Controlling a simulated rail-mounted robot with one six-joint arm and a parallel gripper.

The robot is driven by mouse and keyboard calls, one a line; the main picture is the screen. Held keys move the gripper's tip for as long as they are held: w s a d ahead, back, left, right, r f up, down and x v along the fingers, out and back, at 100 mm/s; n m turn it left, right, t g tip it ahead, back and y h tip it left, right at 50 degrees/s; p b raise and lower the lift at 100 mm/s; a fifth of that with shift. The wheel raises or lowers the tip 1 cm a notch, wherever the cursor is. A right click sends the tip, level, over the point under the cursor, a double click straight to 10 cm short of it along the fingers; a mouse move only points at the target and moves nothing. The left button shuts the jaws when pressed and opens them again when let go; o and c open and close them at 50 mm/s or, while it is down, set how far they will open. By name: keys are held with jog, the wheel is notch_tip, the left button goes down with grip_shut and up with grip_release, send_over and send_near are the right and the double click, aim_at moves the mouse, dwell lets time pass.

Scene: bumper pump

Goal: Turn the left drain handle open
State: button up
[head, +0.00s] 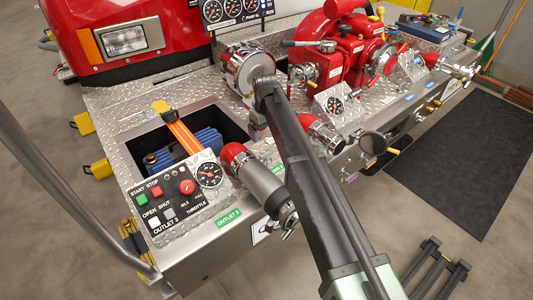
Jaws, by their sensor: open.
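My arm crosses the picture from the bottom right up to the middle and covers part of the pump panel. A pale green part of it shows beside the long dark link, but I cannot make out my gripper, which seems hidden behind the link. I cannot pick out the left drain handle. A small yellow-tipped lever (392,151) shows on the front face, right of the arm. The left outlet (266,188), grey with a red collar, points forward just left of the arm.
The control panel (166,221) with buttons and a gauge (208,174) is at left. A red pump body (335,55) stands at the back. A black mat (465,150) lies on the open floor at right.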

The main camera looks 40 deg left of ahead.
aim_at(266, 152)
notch_tip(266, 152, down, 11)
jog(key=b, duration=1.1)
jog(key=shift+d, duration=0.15)
jog(key=shift+r, duration=0.1)
jog(key=c, duration=0.9)
jog(key=shift+c, duration=0.2)
